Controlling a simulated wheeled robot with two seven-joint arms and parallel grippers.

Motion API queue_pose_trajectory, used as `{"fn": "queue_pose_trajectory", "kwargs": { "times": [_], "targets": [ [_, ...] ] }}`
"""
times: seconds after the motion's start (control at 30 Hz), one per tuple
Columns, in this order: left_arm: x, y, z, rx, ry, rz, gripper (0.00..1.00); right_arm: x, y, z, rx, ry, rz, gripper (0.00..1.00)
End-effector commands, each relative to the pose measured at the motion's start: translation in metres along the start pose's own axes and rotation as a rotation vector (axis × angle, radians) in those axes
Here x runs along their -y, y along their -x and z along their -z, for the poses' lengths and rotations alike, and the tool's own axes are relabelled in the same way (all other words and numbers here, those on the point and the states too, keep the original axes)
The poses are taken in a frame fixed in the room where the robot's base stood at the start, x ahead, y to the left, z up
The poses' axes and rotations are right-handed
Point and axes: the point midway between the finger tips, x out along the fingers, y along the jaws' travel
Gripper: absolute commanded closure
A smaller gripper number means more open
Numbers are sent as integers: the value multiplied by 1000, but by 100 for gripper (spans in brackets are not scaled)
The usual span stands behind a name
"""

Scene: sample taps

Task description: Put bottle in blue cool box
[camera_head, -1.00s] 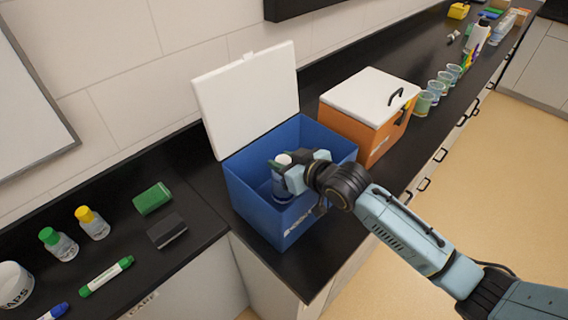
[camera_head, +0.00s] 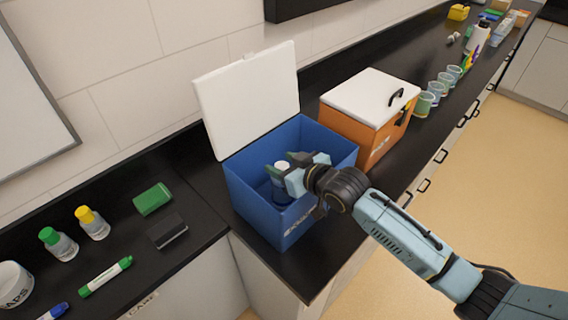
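The blue cool box (camera_head: 262,212) stands on the black counter with its white lid (camera_head: 248,98) raised. A bottle (camera_head: 281,183) with a pale cap and dark blue body is upright inside the box; its base is hidden by the front wall. My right gripper (camera_head: 297,168) is over the box opening, its fingers spread apart around the bottle's top. It looks open, with part of the bottle behind the near finger. My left gripper is not in view.
An orange box (camera_head: 366,132) with a closed white lid stands right of the blue box. Beakers (camera_head: 423,103) line the counter beyond. Small bottles (camera_head: 93,223), a green block (camera_head: 152,198), a dark block (camera_head: 167,231) and markers (camera_head: 106,277) lie at left.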

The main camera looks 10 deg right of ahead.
Motion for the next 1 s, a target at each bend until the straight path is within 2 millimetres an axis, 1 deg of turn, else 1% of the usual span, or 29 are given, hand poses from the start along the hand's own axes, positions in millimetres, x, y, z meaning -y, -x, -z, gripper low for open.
{"fn": "queue_pose_trajectory", "kwargs": {
  "times": [0.03,0.3,0.37,0.47,0.5,0.57,0.8,1.0],
  "targets": [
    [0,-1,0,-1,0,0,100,4,-1,-17,35,-20,7,46],
    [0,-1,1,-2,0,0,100,4,-1,-17,37,-22,8,46],
    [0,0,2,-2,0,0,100,4,0,-14,36,-22,8,46],
    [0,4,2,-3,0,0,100,4,5,-3,35,-20,8,46],
    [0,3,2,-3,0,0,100,4,11,-6,36,-19,7,46],
    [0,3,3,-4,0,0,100,4,20,-6,35,-18,7,46],
    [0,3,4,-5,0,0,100,2,69,-1,27,-12,5,46],
    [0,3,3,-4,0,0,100,2,103,2,23,-11,3,46]
  ]
}}
